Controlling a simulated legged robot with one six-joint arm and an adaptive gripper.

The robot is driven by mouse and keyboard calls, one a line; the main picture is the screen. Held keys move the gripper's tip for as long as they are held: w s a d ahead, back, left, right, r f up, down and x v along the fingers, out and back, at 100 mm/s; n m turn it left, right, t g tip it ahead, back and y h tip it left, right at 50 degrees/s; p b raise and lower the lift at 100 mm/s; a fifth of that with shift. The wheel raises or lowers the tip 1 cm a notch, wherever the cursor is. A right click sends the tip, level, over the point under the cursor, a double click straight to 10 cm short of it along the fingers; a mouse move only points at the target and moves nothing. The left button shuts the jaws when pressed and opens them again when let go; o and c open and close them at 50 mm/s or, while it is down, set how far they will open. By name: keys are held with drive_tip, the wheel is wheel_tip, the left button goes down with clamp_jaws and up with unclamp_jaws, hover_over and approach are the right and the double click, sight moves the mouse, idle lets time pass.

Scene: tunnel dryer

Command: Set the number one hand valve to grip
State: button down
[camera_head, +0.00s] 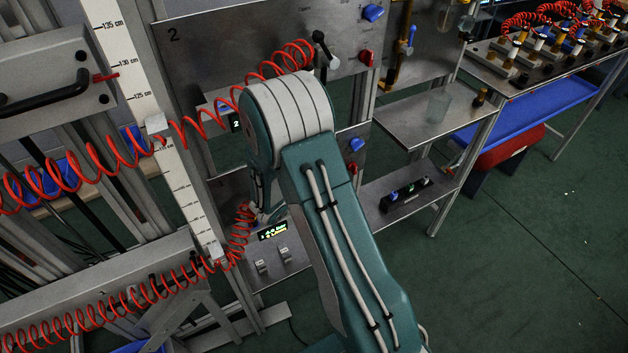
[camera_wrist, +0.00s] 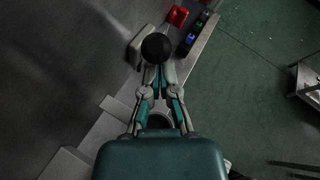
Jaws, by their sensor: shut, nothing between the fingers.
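In the wrist view, my gripper (camera_wrist: 159,72) is shut and empty, its fingertips close together just below a round black knob (camera_wrist: 157,47). The knob is in line with the fingertips; I cannot tell whether they touch it. A light grey block (camera_wrist: 138,50) is at the knob's left. In the head view, my arm hides most of my gripper. A hand lever with a black knob (camera_head: 319,37) is on the grey panel marked 2 (camera_head: 235,50), right of the red coiled hose.
A blue knob (camera_head: 373,12) and a red knob (camera_head: 366,57) are near the lever. Another blue knob (camera_head: 356,144) is lower. Red coiled hoses (camera_head: 100,180) hang at the left. A metal shelf (camera_head: 400,120) stands at the right, with open green floor (camera_head: 540,240) beyond.

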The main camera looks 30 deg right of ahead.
drive_tip(key=shift+d+r+y, duration=0.2)
drive_tip(key=shift+y, duration=0.1)
drive_tip(key=d+y, duration=0.1)
drive_tip(key=y, duration=0.1)
drive_tip(key=d+r+m+y, duration=0.1)
drive_tip(key=d+y, duration=0.1)
drive_tip(key=d+g+y, duration=0.1)
drive_tip(key=y, duration=0.1)
drive_tip(key=shift+w+d+r+m, duration=0.1)
drive_tip(key=shift+d+r+m, duration=0.1)
drive_tip(key=shift+r+m, duration=0.15)
drive_tip(key=shift+r, duration=0.8)
drive_tip(key=shift+a, duration=0.1)
